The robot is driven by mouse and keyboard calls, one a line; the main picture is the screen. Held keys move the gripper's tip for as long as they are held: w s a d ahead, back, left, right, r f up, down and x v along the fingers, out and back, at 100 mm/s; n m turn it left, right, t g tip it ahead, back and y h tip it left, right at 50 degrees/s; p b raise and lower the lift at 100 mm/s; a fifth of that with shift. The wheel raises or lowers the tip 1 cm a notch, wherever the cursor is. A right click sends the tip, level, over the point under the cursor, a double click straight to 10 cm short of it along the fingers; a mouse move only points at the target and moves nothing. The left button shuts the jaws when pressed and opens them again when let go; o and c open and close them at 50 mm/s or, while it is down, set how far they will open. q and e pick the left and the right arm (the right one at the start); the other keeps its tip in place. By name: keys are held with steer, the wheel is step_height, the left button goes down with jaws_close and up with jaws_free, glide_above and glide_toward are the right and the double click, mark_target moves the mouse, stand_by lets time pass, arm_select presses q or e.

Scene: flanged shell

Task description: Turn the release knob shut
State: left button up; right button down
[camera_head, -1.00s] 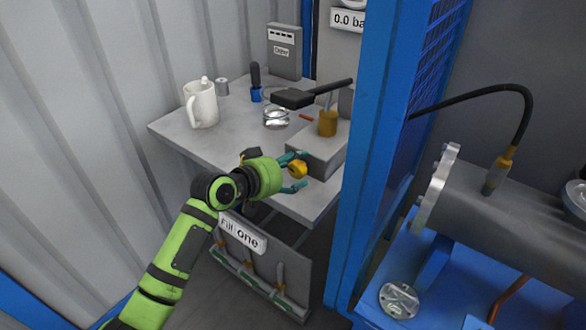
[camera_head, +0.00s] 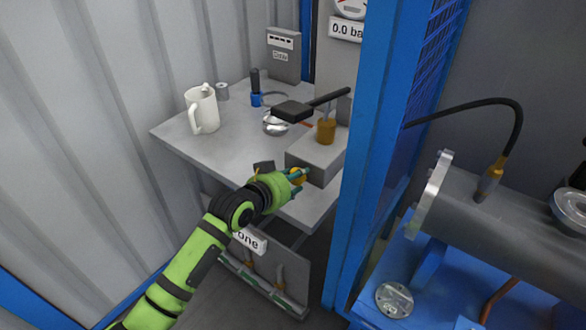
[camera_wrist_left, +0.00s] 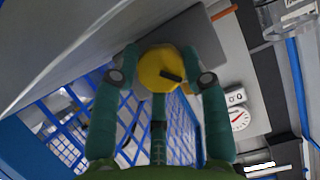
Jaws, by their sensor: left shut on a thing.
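The release knob is a round yellow knob (camera_wrist_left: 160,68) with a dark mark on its face, on the front of a grey block (camera_head: 318,150) at the table's right. In the head view only a sliver of the knob (camera_head: 298,176) shows between my fingers. My left gripper (camera_head: 298,177) is at the block's front with its fingers around the knob. In the left wrist view the gripper (camera_wrist_left: 160,65) has one teal finger on each side of the knob, shut on it. My right gripper is not in view.
The grey table (camera_head: 180,140) holds a white mug (camera_head: 202,108), a black-headed pump lever (camera_head: 292,110) and an orange-brown cylinder (camera_head: 326,130) on the block. A blue post (camera_head: 370,160) stands close to the right.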

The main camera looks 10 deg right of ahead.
arm_select(q)
steer(key=shift+w+r+m, duration=0.15)
steer(key=shift+r+m, duration=0.15)
steer(key=shift+r, duration=0.3)
steer(key=shift+t, duration=0.3)
steer(key=o, duration=1)
steer(key=shift+o, duration=0.4)
steer(key=shift+w+f, duration=0.1)
steer(key=shift+f, duration=0.2)
steer(key=shift+s+f, duration=0.1)
steer(key=shift+s, duration=0.1)
steer(key=shift+s+a, duration=0.35)
steer(key=v, duration=0.7)
steer(key=shift+r, duration=0.35)
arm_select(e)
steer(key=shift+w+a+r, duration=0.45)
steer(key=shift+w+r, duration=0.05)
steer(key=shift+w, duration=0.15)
